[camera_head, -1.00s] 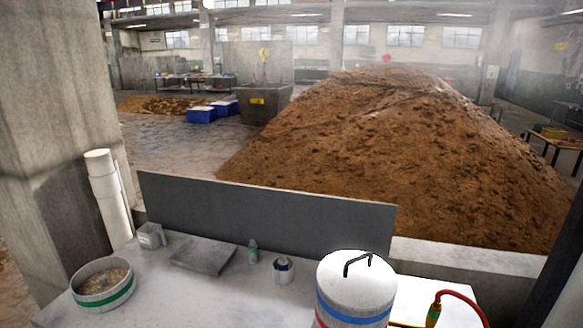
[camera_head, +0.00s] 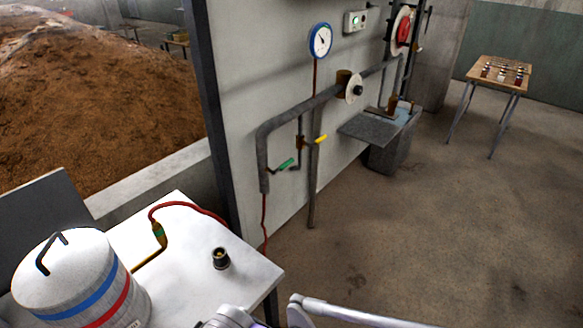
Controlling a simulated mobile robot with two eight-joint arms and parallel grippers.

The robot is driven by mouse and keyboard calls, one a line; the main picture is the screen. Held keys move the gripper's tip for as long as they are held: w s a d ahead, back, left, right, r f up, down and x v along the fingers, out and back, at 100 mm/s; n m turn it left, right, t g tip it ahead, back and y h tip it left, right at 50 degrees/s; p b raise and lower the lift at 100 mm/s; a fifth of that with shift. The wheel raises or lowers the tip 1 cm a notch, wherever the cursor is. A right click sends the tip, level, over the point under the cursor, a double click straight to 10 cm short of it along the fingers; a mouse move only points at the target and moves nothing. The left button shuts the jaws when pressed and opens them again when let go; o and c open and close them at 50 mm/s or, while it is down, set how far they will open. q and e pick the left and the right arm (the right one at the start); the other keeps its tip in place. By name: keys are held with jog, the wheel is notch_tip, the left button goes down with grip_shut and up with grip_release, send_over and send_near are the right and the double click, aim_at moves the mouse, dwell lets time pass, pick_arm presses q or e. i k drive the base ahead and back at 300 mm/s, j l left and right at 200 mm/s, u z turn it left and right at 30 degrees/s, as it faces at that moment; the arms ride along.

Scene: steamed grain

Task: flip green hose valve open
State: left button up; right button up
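The green valve handle (camera_head: 286,164) is a small lever on the grey pipework (camera_head: 262,150) fixed to the pale wall panel, in the middle of the head view. It slants up to the right, beside the lower part of the thick vertical pipe. A red hose (camera_head: 264,215) hangs down below the pipe's lower end. Whether the valve is open or shut I cannot tell. Pale parts of my own arms show at the bottom edge, well short of the wall. Neither gripper's fingertips are visible.
A yellow lever (camera_head: 321,138) sits close by on the thinner pipe. A white table (camera_head: 205,285) with a lidded white drum (camera_head: 68,275) and a small black fitting (camera_head: 220,258) stands at front left.

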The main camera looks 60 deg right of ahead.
aim_at(290, 162)
jog(key=l+z, duration=0.1)
jog(key=z, duration=1.5)
jog(key=i+l+z, duration=0.3)
jog(key=i+l, duration=0.25)
jog(key=i, duration=0.15)
jog(key=l+u, duration=0.1)
jog(key=u, duration=1.25)
jog(key=i+l, duration=0.05)
